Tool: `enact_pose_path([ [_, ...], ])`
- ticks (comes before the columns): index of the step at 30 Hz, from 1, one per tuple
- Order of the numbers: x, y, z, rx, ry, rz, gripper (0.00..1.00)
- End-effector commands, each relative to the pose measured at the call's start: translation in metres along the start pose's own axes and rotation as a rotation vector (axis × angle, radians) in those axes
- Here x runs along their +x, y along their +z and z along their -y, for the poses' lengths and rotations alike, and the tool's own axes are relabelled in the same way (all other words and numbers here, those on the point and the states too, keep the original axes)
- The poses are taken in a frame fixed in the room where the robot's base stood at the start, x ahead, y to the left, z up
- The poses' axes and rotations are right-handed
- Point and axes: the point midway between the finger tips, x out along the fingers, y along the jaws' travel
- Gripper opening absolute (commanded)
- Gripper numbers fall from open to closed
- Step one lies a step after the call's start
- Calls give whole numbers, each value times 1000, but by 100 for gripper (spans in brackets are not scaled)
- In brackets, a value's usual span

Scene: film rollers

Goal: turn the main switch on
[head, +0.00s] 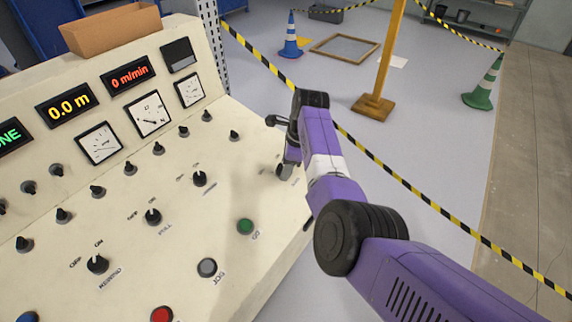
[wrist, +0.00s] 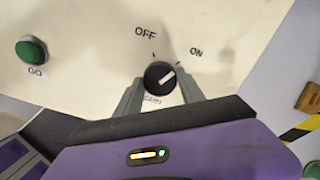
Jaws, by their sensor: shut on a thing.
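The main switch (wrist: 160,76) is a round black knob on the cream panel, with OFF at its upper left and ON at its upper right. Its white pointer line slants up and right, toward the ON side. The label below it is partly covered and I cannot read it fully. My gripper (wrist: 161,88) has one grey finger on each side of the knob and is shut on it. In the head view my gripper (head: 285,168) reaches down to the panel's right edge and largely hides the knob.
A green GO button (wrist: 31,49) sits left of the knob; it also shows in the head view (head: 245,226). Another black selector (head: 199,178) stands left of my gripper. Several knobs and gauges cover the panel (head: 200,235). Striped tape (head: 390,172) runs beyond its right edge.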

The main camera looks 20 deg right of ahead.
Motion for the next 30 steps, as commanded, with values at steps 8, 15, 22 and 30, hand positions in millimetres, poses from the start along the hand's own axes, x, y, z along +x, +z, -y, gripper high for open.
enact_pose_path([
  [8, -1, -1, 0, 58, -3, -2, 6],
  [15, -1, -1, 0, 65, -3, -2, 6],
  [22, -1, -1, 0, 65, -3, -2, 56],
  [30, 0, 0, 0, 63, -3, -1, 68],
])
